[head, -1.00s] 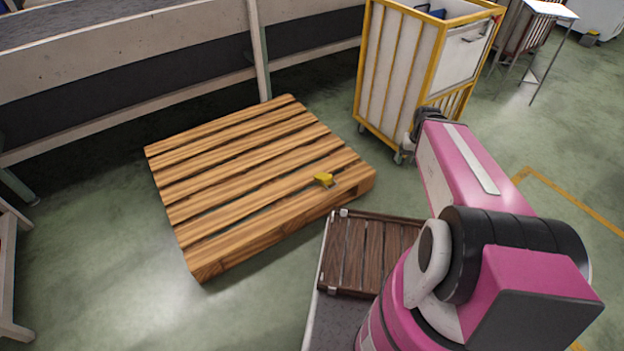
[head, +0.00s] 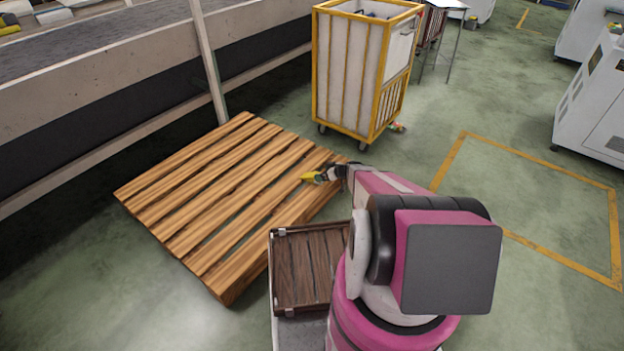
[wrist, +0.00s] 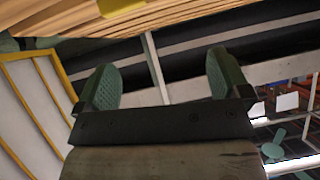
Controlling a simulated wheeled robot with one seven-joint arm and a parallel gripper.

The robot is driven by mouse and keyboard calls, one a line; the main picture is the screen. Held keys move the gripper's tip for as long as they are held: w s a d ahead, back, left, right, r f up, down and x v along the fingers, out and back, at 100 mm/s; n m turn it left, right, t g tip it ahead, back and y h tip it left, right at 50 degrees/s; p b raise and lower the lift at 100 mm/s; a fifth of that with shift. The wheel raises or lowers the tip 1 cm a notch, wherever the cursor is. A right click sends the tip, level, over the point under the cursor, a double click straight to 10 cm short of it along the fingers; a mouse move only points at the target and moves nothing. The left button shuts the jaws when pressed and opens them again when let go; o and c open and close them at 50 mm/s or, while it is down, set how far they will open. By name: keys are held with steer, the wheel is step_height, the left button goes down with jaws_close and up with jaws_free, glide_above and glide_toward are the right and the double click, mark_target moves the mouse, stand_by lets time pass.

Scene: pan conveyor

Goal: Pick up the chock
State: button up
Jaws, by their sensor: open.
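The chock (head: 311,177) is a small yellow piece lying on the wooden pallet (head: 236,272), near its right-hand edge. My gripper (head: 327,174) is beside the chock, just to its right in the head view; contact cannot be told there. In the wrist view my gripper (wrist: 164,80) is open, its two green padded fingers wide apart with nothing between them. The yellow chock (wrist: 120,7) shows at the top edge of that view, on the pallet slats, outside the finger gap and partly cut off.
A yellow-framed wheeled cart (head: 347,75) stands behind the pallet. A long conveyor (head: 110,85) runs along the back left. A dark slatted wooden crate (head: 298,275) lies close in front of the pallet. Open floor (head: 460,120) lies to the right.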

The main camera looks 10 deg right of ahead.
steer(key=shift+t, duration=0.6)
steer(key=f, duration=0.1)
steer(key=w+d+f, duration=0.2)
steer(key=f, duration=0.1)
steer(key=shift+w, duration=0.1)
steer(key=x, duration=1)
steer(key=shift+w+f, duration=0.15)
steer(key=shift+f, duration=0.3)
steer(key=c, duration=1.2)
